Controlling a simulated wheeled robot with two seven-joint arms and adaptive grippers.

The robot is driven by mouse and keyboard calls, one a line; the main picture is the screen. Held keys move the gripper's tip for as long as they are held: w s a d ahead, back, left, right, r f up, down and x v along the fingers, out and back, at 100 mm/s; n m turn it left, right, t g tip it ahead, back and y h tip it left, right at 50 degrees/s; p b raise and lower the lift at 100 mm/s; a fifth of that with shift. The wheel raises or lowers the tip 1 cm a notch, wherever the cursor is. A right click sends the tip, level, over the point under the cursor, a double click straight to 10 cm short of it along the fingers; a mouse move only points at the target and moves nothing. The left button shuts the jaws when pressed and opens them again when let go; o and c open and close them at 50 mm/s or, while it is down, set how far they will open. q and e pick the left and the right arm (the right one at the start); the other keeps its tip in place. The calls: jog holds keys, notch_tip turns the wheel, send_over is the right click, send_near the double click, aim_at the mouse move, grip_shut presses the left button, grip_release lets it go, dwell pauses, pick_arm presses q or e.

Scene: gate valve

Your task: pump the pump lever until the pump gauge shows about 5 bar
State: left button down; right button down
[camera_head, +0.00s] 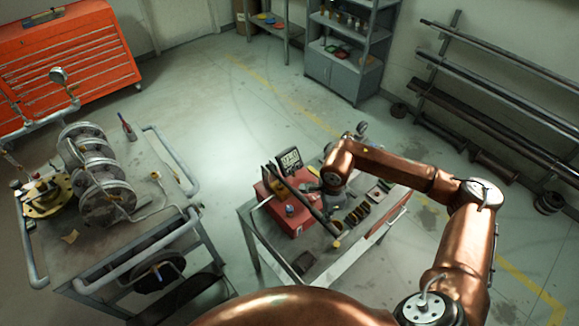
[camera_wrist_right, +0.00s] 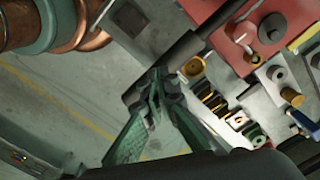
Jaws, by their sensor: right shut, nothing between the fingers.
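A red pump box (camera_head: 298,226) sits on a small cart. Its long black pump lever (camera_head: 308,206) slants across it, with a yellowish end at the lower right. A dark-framed display (camera_head: 290,158) stands behind the box; its figures are too small to read, and I cannot tell whether it is the pump gauge. My right gripper (camera_head: 321,190) is by the lever. In the right wrist view its green fingers (camera_wrist_right: 164,88) meet at the tips and overlap a dark bar (camera_wrist_right: 183,60), seemingly the lever; contact cannot be told. My left gripper is not in view.
The cart (camera_head: 262,250) also holds several small parts (camera_head: 357,213) right of the lever. A second cart (camera_head: 110,262) with large flanged pipework (camera_head: 105,195) stands at the left. A red tool cabinet (camera_head: 65,60), shelves (camera_head: 345,72) and a pipe rack line the walls. Floor between is clear.

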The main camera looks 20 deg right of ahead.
jog(key=shift+f+b, duration=1.65)
jog(key=shift+f, duration=0.5)
jog(key=shift+r, duration=0.1)
notch_tip(320, 180, up, 12)
jog(key=p, duration=0.5)
jog(key=shift+f, duration=0.2)
